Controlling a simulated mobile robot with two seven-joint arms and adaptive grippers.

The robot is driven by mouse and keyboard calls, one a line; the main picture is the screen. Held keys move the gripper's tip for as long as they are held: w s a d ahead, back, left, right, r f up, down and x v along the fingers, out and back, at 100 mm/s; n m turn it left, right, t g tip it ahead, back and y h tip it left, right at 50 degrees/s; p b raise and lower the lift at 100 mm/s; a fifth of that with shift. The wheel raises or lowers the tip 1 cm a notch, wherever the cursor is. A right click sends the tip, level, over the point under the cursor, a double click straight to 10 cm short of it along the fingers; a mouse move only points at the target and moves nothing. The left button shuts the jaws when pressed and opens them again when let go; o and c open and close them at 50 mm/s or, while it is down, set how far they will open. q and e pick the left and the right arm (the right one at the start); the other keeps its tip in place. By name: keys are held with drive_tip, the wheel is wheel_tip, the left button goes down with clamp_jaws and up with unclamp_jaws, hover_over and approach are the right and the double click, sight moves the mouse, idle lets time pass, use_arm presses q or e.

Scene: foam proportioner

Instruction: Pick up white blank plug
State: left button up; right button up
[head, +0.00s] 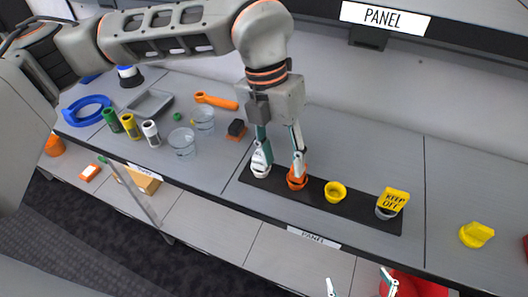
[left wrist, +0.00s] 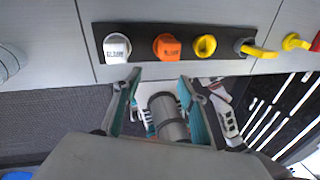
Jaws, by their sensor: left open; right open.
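The white plug (head: 261,165) sits at the left end of a black strip (head: 316,197) on the grey counter. It also shows, with dark lettering, in the left wrist view (left wrist: 117,48). An orange plug (head: 297,180) stands to its right. My left gripper (head: 280,155) is open and empty, pointing down. In the head view its fingers overlap the white and orange plugs. In the left wrist view its fingertips (left wrist: 160,78) end short of the strip, one just below and right of the white plug. My right gripper (head: 359,281) is open at the bottom edge, away from the strip.
A yellow cap (head: 335,191) and a yellow KEEP OFF piece (head: 393,201) are further right on the strip. A yellow part (head: 476,234) lies beyond. Clear cups (head: 182,142), small bottles (head: 131,126), a tray (head: 149,104) and a blue ring (head: 87,110) are at left.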

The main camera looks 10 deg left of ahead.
sight(257, 155)
use_arm(q)
drive_tip(key=w+a, duration=0.1)
drive_tip(key=a, duration=0.1)
drive_tip(key=w+a+r+n+y, duration=0.1)
drive_tip(key=a, duration=0.1)
drive_tip(key=w+a+n+t+y, duration=0.1)
drive_tip(key=w+a, duration=0.1)
drive_tip(key=shift+r, duration=0.35)
drive_tip(key=shift+f, duration=0.3)
drive_tip(key=shift+w+d+f, duration=0.1)
drive_tip(key=shift+d+f, duration=0.1)
drive_tip(key=shift+f, duration=1.55)
drive_tip(key=shift+d+f, duration=0.15)
drive_tip(key=shift+f, duration=1.55)
clamp_jaws()
